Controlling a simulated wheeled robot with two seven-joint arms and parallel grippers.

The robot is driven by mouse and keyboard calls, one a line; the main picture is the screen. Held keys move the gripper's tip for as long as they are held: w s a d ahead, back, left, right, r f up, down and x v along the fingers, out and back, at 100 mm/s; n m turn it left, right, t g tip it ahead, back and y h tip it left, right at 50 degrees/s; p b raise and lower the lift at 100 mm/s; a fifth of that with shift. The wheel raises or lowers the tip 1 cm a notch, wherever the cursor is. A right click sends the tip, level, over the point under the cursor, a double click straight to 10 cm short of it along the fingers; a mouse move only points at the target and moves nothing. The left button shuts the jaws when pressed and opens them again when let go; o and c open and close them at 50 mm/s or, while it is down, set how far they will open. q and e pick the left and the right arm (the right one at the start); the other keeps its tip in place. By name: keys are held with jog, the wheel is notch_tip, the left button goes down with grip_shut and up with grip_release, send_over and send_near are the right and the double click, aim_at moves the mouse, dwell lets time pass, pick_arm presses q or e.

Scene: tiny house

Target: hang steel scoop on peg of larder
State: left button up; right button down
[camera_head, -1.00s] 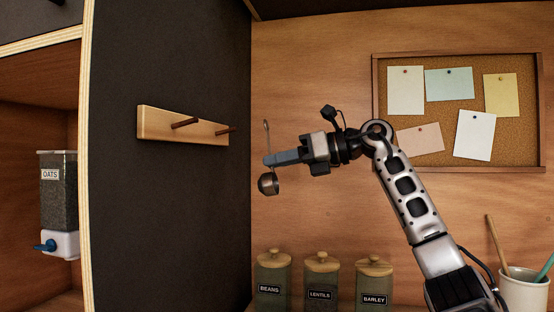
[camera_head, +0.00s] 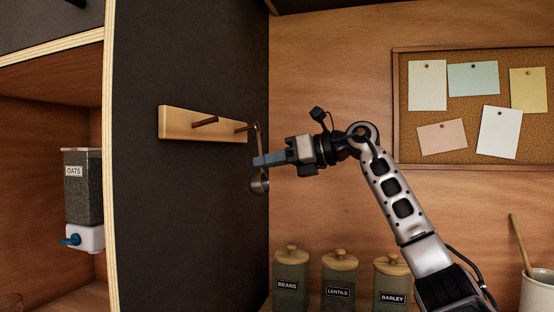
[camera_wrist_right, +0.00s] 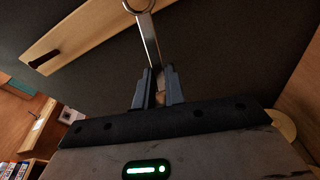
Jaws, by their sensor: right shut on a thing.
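The steel scoop (camera_head: 259,186) hangs upright from my right gripper (camera_head: 256,161), bowl down, its handle between the fingers. In the right wrist view the gripper (camera_wrist_right: 157,85) is shut on the handle (camera_wrist_right: 149,40), and the ring at its top (camera_wrist_right: 138,4) is partly cut off by the frame edge. The wooden peg rail (camera_head: 172,124) is on the dark side panel of the larder. It bears a near peg (camera_head: 205,122) and a far peg (camera_head: 242,128). The scoop's upper end shows close beside the far peg's tip; I cannot tell whether they touch. My left gripper is out of view.
Labelled canisters of beans (camera_head: 290,275), lentils (camera_head: 339,280) and barley (camera_head: 391,283) stand below my right arm. An oats dispenser (camera_head: 83,195) is in the larder at left. A cork board (camera_head: 450,155) hangs on the back wall.

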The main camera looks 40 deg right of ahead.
jog(key=shift+r+x, duration=0.25)
jog(key=shift+x, duration=0.8)
jog(key=shift+w+a+f+p, duration=0.3)
jog(key=shift+w+f+p, duration=0.15)
jog(key=shift+w+p, duration=0.05)
jog(key=shift+f, duration=0.1)
jog(key=shift+a+f, duration=0.15)
jog(key=shift+f, duration=0.05)
jog(key=c, duration=1.4)
grip_release()
jog(key=shift+w, duration=0.15)
jog(key=shift+r, duration=0.1)
jog(key=shift+s+d+r, duration=0.1)
jog(key=shift+s+d, duration=0.15)
jog(key=shift+s, duration=0.1)
jog(key=b+v, duration=0.2)
jog(key=v, duration=1.3)
jog(key=shift+s+d, duration=0.1)
jog(key=shift+s, duration=0.05)
